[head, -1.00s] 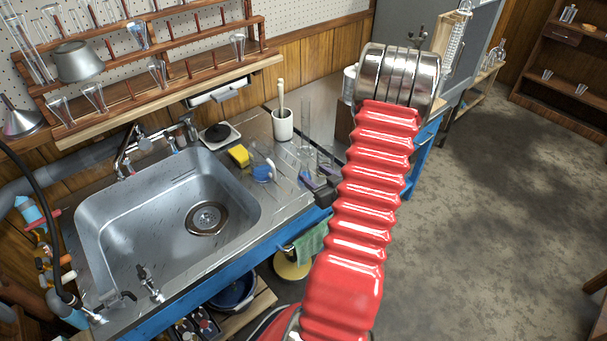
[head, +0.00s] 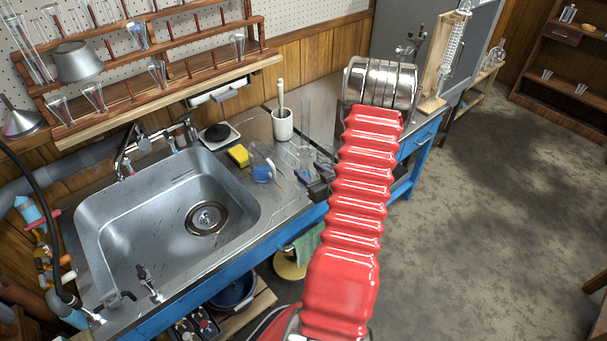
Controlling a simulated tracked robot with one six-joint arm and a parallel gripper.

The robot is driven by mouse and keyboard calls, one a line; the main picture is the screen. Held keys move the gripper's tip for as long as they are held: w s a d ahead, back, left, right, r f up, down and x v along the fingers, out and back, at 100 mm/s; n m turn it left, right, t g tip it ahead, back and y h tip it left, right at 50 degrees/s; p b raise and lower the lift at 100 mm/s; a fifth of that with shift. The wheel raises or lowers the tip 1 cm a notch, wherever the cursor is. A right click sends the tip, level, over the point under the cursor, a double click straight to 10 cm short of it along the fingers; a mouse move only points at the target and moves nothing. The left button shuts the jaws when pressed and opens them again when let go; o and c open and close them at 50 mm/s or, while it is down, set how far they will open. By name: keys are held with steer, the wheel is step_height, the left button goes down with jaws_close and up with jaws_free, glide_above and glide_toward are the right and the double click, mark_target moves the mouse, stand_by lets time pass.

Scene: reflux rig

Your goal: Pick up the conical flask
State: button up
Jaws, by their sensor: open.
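A small clear glass vessel with blue in its lower part (head: 262,172) stands on the metal worktop right of the sink, beside a yellow sponge. It appears to be the conical flask, though its outline is faint. My gripper (head: 306,174) is low over the worktop, to the right of this glass and apart from it. Its dark fingers are apart, with nothing visible between them. My red sleeved arm hides part of the gripper and the worktop behind it.
A tall clear glass cylinder (head: 305,118) stands just behind my gripper. The sink (head: 165,215) lies left. A wooden stand (head: 440,70) is at the back right.

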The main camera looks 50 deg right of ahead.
steer(key=shift+x, duration=1.4)
steer(key=shift+x, duration=2.6)
steer(key=shift+f, duration=0.15)
steer(key=shift+c, duration=0.2)
steer(key=c, duration=1.1)
